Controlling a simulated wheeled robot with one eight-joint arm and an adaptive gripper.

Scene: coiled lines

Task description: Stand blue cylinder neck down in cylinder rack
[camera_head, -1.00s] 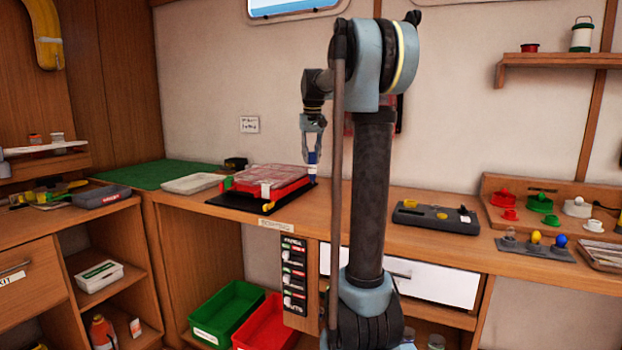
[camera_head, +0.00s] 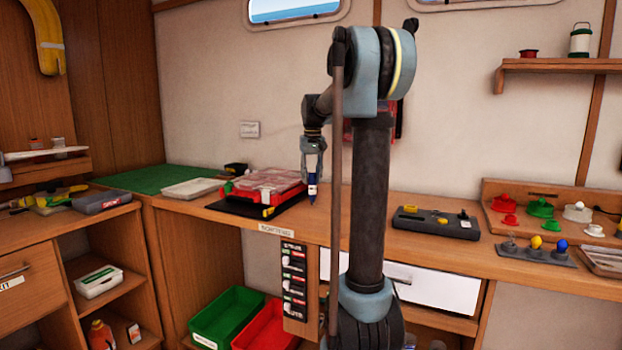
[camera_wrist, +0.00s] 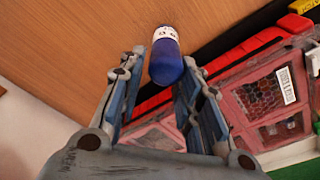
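The blue cylinder (camera_head: 312,190) has a white printed band and hangs roughly upright below my gripper (camera_head: 313,172), just right of the red case. In the wrist view the cylinder (camera_wrist: 167,67) lies between the fingertips of my gripper (camera_wrist: 164,62), its rounded blue end towards the camera and its far end away. The fingers appear closed on it. Whether its lower end touches the counter I cannot tell. A dark grey block (camera_head: 420,225) with yellow and white parts sits on the counter to the right. I cannot tell for sure that it is the cylinder rack.
A red clear-lidded case (camera_head: 268,184) stands close left of the gripper. A grey holder (camera_head: 520,251) with yellow and blue round-topped pieces stands farther right. Green (camera_head: 228,318) and red (camera_head: 265,330) bins sit below the counter. The counter between gripper and grey block looks clear, partly behind my arm.

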